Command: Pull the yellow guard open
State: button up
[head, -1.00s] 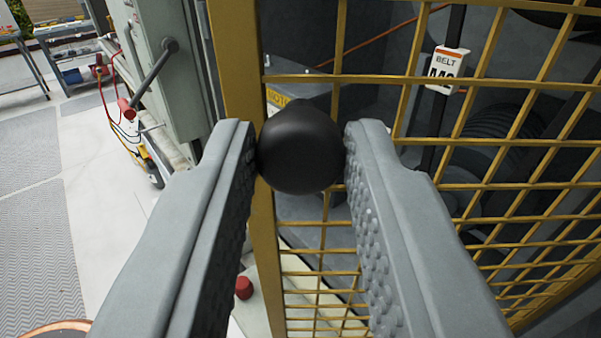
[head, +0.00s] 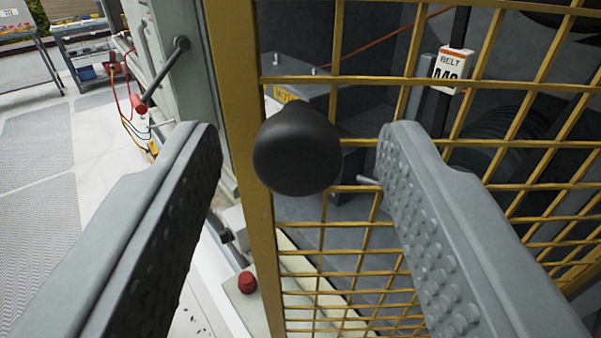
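The yellow guard (head: 252,215) is a mesh panel in a yellow frame, filling the middle and right of the head view. A round black knob (head: 297,150) is at its left frame post. My gripper (head: 300,150) is open, with one grey finger on each side of the knob. Whether the guard stands slightly ajar cannot be told from this view.
Behind the mesh are grey machinery, a yellow-labelled box (head: 300,85) and a white BELT tag (head: 452,68). A grey cabinet with a red-ended lever (head: 140,104) stands left of the guard. A red cap (head: 247,282) is low by the post. Pale floor lies at left.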

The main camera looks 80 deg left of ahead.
notch_tip(320, 180, up, 10)
dwell(0.6)
jog(key=s+d+f+m+t+h, duration=0.45)
jog(key=s+m+t, duration=0.2)
jog(key=m, duration=0.65)
jog(key=s+d+f+m+t+h, duration=0.35)
jog(key=s+f+m+t, duration=0.35)
jog(key=m, duration=0.7)
jog(key=shift+g+y, duration=0.4)
jog(key=shift+g, duration=0.45)
jog(key=x, duration=1)
jog(key=r+x, duration=0.1)
jog(key=x, duration=0.4)
jog(key=shift+w+a+r, duration=0.1)
jog(key=shift+w+a, duration=0.15)
jog(key=shift+a, duration=0.05)
